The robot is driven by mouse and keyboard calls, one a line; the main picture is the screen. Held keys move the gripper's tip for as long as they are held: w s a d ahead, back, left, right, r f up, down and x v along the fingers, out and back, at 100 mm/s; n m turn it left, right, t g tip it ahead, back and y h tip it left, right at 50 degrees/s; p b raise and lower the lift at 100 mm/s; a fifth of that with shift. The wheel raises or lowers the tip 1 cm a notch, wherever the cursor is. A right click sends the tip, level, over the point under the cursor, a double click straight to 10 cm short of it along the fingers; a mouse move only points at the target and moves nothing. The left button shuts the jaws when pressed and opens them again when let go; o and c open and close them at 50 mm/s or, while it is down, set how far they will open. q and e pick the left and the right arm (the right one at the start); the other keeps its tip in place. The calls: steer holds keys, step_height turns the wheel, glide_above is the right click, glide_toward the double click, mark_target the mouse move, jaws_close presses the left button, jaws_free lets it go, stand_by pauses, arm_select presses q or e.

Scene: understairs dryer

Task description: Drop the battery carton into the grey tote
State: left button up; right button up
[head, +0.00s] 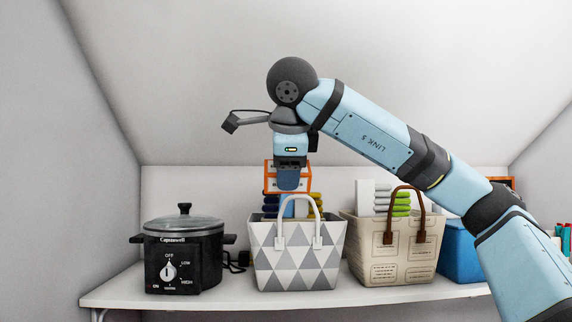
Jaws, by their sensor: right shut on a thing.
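The battery carton (304,177) is a small white box with orange edges, above the grey tote. My right gripper (288,186) points down and is shut on it; the fingers hide its middle. The grey tote (296,264) has a white and grey triangle pattern and pale handles and stands on the shelf directly below. The carton is near the level of the tote's handles; exactly how far it is above the rim is hard to tell. My left gripper is not in view.
A black slow cooker (184,256) stands left of the tote. A beige tote (392,262) with brown handles stands close on the right, then a blue bin (458,255). Dark blue and yellow things (271,205) show at the tote's top. The white shelf (240,301) is under a sloping ceiling.

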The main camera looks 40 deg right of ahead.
steer(key=w+d+f+b, duration=0.1)
steer(key=w+d+f, duration=0.2)
steer(key=w+d, duration=0.7)
steer(key=shift+w+d+b, duration=0.3)
steer(key=shift+w+d, duration=0.05)
steer(key=shift+w, duration=1)
steer(key=o, duration=1.1)
steer(key=v, duration=1.4)
steer(key=shift+w, duration=0.1)
steer(key=shift+f, duration=0.1)
